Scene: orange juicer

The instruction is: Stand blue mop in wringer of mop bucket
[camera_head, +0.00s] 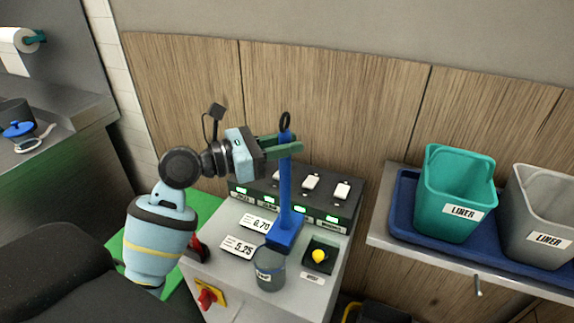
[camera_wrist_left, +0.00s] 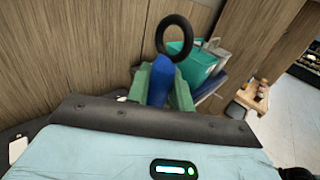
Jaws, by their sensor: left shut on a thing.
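The blue mop (camera_head: 284,190) stands about upright in the head view, with a black ring at its top and a wide blue foot. My left gripper (camera_head: 291,144) comes from the left and is shut on the handle just below the ring. The mop's foot shows over the front of the grey machine, behind a clear cup; I cannot tell whether it touches the machine. In the left wrist view the blue handle (camera_wrist_left: 160,84) sits between the green fingers. No mop bucket or wringer shows clearly. My right gripper is out of view.
The grey machine (camera_head: 222,269) carries price cards, green-lit displays, a clear cup (camera_head: 270,272) and a yellow button (camera_head: 320,256). Right, a shelf holds a blue tray (camera_head: 403,205) with teal (camera_head: 455,185) and grey (camera_head: 535,215) bins. A dark, yellow-edged object (camera_head: 380,313) shows partly at the bottom.

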